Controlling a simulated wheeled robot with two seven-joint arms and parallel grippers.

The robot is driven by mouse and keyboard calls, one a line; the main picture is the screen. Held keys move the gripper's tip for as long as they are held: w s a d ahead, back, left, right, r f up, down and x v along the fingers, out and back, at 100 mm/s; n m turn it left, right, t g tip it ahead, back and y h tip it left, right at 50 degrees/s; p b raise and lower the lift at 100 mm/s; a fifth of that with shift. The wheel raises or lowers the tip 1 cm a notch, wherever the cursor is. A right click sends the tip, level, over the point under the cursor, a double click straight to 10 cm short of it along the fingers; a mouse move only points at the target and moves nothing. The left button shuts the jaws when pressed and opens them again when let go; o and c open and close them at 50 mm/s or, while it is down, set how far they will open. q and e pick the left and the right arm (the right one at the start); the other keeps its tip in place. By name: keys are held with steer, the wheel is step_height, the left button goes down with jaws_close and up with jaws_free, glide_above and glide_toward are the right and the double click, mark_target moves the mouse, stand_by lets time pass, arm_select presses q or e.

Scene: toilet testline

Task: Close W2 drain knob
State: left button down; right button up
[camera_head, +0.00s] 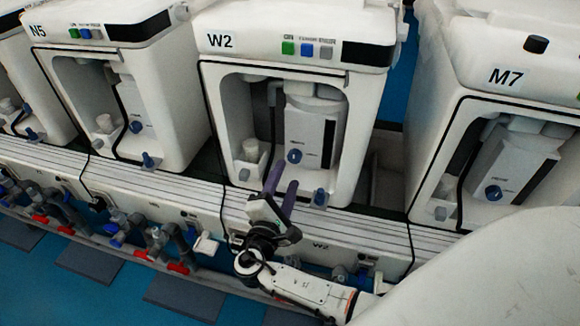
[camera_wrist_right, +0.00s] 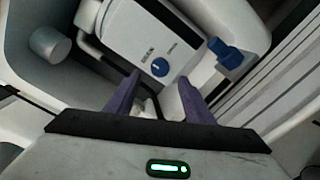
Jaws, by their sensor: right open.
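The white unit labelled W2 (camera_head: 220,40) stands in the middle of the head view. Inside its open bay is a grey-white canister with a round blue dial (camera_head: 294,156). A blue knob (camera_head: 319,197) sits low at the bay's front right edge. Which of these is the drain knob, I cannot tell. My right gripper (camera_head: 283,174) is open and empty at the bay's lower front, left of the low blue knob. In the right wrist view its purple fingers (camera_wrist_right: 160,80) are apart below the dial (camera_wrist_right: 159,69), with the blue knob (camera_wrist_right: 228,55) to their right. My left gripper is not in view.
Unit N5 (camera_head: 60,32) stands to the left and unit M7 (camera_head: 480,78) to the right, each with a similar bay. A ribbed white ledge (camera_head: 160,186) runs below the units. Pipes with red valve handles (camera_head: 178,268) lie at lower left.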

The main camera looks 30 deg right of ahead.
steer(key=v, duration=0.4)
steer(key=shift+s+a, duration=0.1)
stand_by(0.3)
steer(key=s+d+f+m+g+y, duration=0.1)
steer(key=s+f+m+g+y, duration=0.35)
steer(key=s, duration=0.35)
steer(key=s+f+m+g+y, duration=0.3)
steer(key=s+f+m, duration=0.15)
steer(key=s, duration=0.45)
steer(key=s+a+r+m+y, duration=0.3)
steer(key=s+a+r+y, duration=0.25)
steer(key=s+y, duration=0.2)
arm_select(q)
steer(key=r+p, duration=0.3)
steer(key=p, duration=0.2)
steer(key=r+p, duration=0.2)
steer(key=p, duration=0.1)
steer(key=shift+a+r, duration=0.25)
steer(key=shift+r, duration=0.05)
arm_select(e)
steer(key=w+a+f+t+y, duration=0.1)
steer(key=w+a+f+t, duration=0.2)
steer(key=a, duration=0.4)
steer(key=shift+w+f+n+t, duration=0.25)
steer(key=shift+w+t, duration=0.25)
steer(key=shift+t, duration=0.25)
